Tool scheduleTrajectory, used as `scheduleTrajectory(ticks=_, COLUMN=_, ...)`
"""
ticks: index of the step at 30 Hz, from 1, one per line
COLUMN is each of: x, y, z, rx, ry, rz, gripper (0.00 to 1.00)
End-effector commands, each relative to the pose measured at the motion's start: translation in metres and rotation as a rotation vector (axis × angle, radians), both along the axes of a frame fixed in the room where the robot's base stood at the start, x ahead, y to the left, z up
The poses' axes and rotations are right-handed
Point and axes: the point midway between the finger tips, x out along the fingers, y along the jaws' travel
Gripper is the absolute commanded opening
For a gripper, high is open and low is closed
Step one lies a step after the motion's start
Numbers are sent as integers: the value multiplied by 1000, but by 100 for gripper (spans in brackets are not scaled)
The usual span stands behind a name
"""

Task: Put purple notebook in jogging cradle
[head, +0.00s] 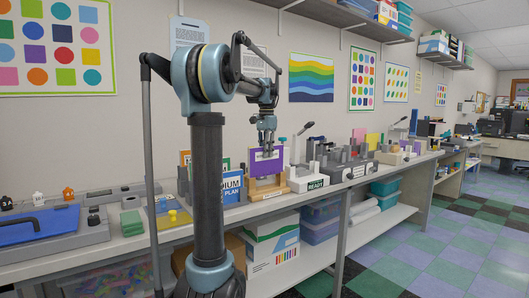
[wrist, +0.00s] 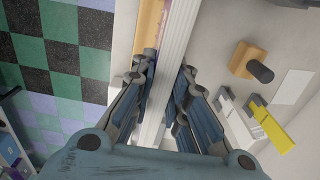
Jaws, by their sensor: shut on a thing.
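The purple notebook (head: 264,167) stands upright in the head view, below my gripper (head: 267,150). A tan wooden stand (head: 268,189), which looks like the jogging cradle, is directly under and around its lower part. I cannot tell whether the notebook touches the cradle's base. In the wrist view my gripper (wrist: 164,72) is shut on the notebook, whose pale page edge (wrist: 178,45) runs between the fingers. A tan wooden strip (wrist: 149,25) lies just left of it there. My fingers hide part of the notebook.
A blue and white "PLAN" book (head: 233,187) stands left of the cradle. A grey-white unit marked "READY" (head: 313,184) is close on its right. Green pads (head: 131,222) and a blue tray (head: 38,226) lie farther left on the counter. The checkered floor (head: 420,250) is clear at right.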

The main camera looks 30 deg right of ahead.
Motion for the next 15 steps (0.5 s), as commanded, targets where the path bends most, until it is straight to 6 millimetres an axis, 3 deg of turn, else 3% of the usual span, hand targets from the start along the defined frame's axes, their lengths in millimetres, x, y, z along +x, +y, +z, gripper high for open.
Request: scheduleTrajectory(ticks=15, x=0, y=0, z=-10, rx=0, ry=0, rz=0, gripper=0)
